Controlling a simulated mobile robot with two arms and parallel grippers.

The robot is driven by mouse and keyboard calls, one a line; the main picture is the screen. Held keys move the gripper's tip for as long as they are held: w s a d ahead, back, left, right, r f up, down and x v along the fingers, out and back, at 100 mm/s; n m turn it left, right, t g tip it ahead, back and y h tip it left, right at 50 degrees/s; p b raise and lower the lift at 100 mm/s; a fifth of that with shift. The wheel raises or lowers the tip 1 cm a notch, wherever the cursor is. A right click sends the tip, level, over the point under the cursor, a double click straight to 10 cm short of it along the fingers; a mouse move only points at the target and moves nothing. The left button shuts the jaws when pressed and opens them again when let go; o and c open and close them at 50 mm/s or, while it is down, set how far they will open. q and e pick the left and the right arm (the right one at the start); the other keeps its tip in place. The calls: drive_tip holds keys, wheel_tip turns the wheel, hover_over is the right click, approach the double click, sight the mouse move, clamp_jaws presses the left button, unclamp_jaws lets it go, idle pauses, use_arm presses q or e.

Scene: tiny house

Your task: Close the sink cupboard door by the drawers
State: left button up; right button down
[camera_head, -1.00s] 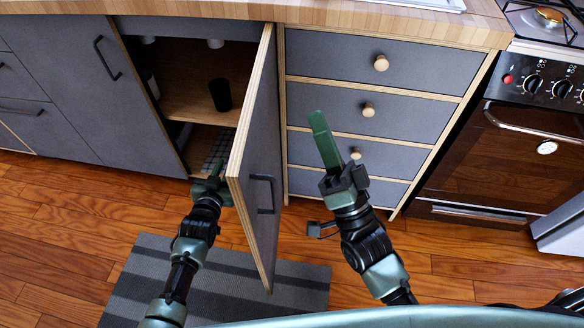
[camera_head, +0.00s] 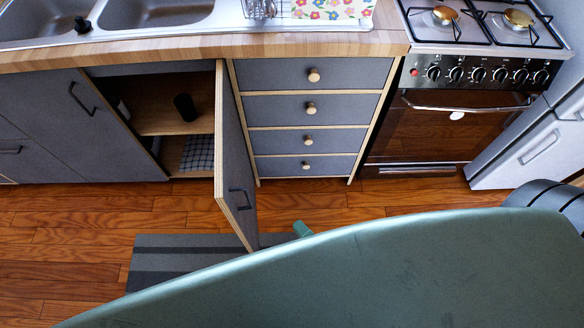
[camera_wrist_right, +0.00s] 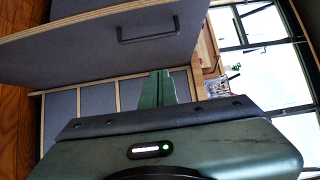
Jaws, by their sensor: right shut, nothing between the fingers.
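The grey sink cupboard door (camera_head: 236,165) with its black handle (camera_head: 239,198) stands open beside the drawers (camera_head: 305,108), jutting out over the floor. In the right wrist view the door (camera_wrist_right: 90,50) fills the upper left, its handle (camera_wrist_right: 148,30) near the top. My right gripper (camera_head: 302,229) shows only as a green fingertip, just right of the door's lower end; my own green body hides the rest. In the right wrist view the gripper fingers (camera_wrist_right: 157,86) are together and empty, below the handle in the picture. Contact with the door cannot be told. My left gripper is out of view.
The open cupboard holds a dark cup (camera_head: 185,107) and a checked cloth (camera_head: 198,153). A striped mat (camera_head: 170,262) lies under the door. The stove (camera_head: 430,125) stands right of the drawers, and the white fridge (camera_head: 525,150) beyond it. The wooden floor between is clear.

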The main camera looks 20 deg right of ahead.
drive_tip(key=w+a+b, duration=0.3)
drive_tip(key=w+a, duration=0.3)
drive_tip(key=w, duration=0.3)
drive_tip(key=shift+w+a, duration=0.25)
drive_tip(key=shift+a, duration=0.1)
drive_tip(key=shift+a, duration=0.1)
